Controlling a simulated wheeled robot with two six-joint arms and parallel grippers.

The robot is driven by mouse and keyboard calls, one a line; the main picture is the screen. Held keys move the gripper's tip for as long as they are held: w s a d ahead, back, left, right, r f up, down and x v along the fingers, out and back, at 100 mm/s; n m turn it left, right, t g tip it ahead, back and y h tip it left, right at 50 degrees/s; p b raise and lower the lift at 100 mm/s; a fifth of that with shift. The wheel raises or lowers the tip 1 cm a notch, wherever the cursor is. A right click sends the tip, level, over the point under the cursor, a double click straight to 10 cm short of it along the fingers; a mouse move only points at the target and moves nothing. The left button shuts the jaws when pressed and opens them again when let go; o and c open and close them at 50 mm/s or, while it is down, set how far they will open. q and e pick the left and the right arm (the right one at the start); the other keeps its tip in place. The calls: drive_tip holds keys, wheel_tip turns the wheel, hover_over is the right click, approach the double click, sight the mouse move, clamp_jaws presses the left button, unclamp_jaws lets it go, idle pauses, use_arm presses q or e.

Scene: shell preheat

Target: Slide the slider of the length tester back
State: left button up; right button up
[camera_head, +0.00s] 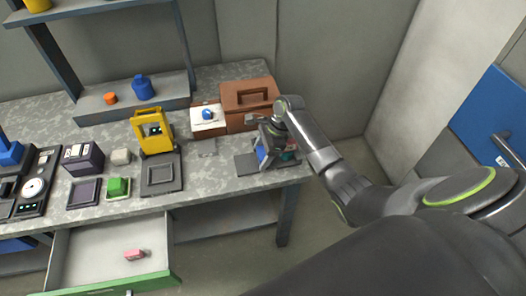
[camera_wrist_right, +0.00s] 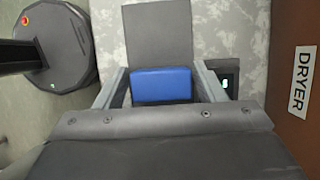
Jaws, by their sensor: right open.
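The length tester stands at the front right of the bench, with a dark flat plate (camera_head: 246,164) on its left side. The plate also shows in the right wrist view (camera_wrist_right: 158,35). A blue block (camera_wrist_right: 162,86), which looks like the slider, sits at the near end of the plate. My right gripper (camera_head: 266,150) is over the tester and hides much of it in the head view. In the right wrist view its two fingers (camera_wrist_right: 162,76) are open, one on each side of the blue block. Whether they touch it I cannot tell. My left gripper is not in view.
A brown box (camera_head: 249,97) labelled DRYER (camera_wrist_right: 303,80) stands behind the tester. A yellow frame (camera_head: 139,130) and several small devices stand to the left. An open drawer (camera_head: 90,262) holds a pink piece (camera_head: 134,255). The bench's right edge is close to the tester.

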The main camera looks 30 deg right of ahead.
drive_tip(key=shift+d+r, duration=0.3)
drive_tip(key=shift+r, duration=0.15)
drive_tip(key=v, duration=1.6)
drive_tip(key=shift+r, duration=0.2)
drive_tip(key=shift+a, duration=0.1)
